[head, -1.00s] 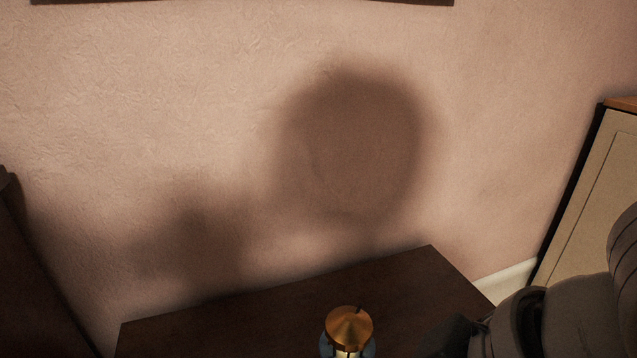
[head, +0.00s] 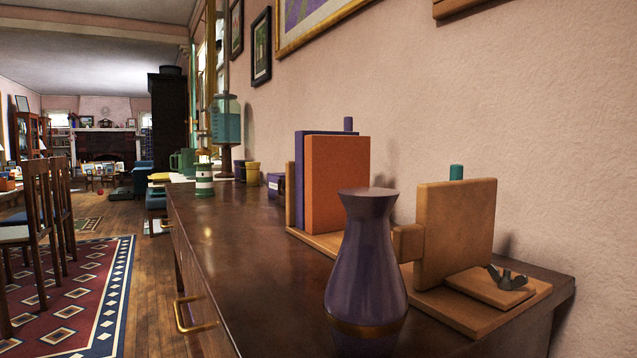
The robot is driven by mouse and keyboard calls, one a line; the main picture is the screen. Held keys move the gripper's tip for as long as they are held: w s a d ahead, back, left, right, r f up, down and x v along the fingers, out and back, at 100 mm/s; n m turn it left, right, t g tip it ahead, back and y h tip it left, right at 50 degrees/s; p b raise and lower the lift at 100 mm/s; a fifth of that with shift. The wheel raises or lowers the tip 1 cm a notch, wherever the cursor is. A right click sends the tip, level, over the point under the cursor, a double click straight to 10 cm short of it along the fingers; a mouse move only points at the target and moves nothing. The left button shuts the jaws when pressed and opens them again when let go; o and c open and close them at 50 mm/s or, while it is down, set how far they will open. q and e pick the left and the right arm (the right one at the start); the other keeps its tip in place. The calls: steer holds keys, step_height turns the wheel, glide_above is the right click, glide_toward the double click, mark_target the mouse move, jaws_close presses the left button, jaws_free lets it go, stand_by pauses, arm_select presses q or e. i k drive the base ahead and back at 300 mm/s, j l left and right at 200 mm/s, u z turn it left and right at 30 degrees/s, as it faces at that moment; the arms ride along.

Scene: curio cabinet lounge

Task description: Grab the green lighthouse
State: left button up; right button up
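A small green-and-white banded lighthouse (head: 204,182) stands upright on the dark wooden cabinet top (head: 235,225), toward its far left end. It is small in the picture, and nothing covers its front. Neither of my grippers is in the head view, so their distance from the lighthouse and their state do not show.
A purple vase (head: 366,265) stands near on the cabinet, beside wooden bookends (head: 455,240) with an orange book (head: 337,185). A green mug (head: 182,162), a blue-green jar (head: 226,125) and yellow pots are near the lighthouse. Open floor and a patterned rug (head: 75,290) lie left.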

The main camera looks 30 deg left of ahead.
mark_target(204, 183)
steer(key=u, duration=1.45)
